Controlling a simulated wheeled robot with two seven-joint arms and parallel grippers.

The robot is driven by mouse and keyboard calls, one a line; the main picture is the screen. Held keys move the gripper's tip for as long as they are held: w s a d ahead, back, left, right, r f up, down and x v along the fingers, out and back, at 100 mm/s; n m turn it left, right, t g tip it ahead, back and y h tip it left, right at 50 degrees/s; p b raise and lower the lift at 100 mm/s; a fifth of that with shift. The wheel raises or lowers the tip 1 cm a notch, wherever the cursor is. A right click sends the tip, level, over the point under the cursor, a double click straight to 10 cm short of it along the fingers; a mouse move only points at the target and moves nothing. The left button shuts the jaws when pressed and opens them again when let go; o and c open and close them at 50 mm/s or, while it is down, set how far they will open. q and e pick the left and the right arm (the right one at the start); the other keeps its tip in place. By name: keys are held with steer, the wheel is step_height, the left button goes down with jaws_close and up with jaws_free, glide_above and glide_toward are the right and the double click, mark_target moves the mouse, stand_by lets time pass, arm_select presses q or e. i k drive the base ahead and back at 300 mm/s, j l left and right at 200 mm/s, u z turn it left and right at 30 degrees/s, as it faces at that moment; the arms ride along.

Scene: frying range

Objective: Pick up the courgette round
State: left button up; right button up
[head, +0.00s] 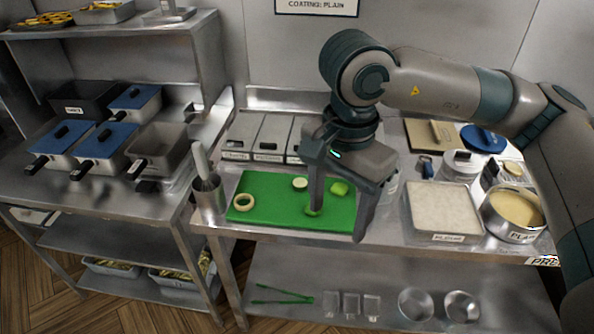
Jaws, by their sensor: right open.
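A green cutting board (270,212) lies on the steel table. A pale round slice with a thin darker edge (300,183), which looks like a courgette round, lies flat near its back middle. A bright green piece (341,188) lies to its right, between the fingers of my right gripper in the picture. My right gripper (337,222) is open and empty, pointing down over the right part of the board. I cannot tell its exact height. My left gripper is out of view.
A steel pot with a utensil (208,197) stands left of the board. Lidded steel containers (270,137) stand behind. A tray of white flour-like stuff (441,210) and a bowl of batter (515,212) stand right.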

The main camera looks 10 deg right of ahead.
mark_target(299, 184)
steer(key=i, duration=1.25)
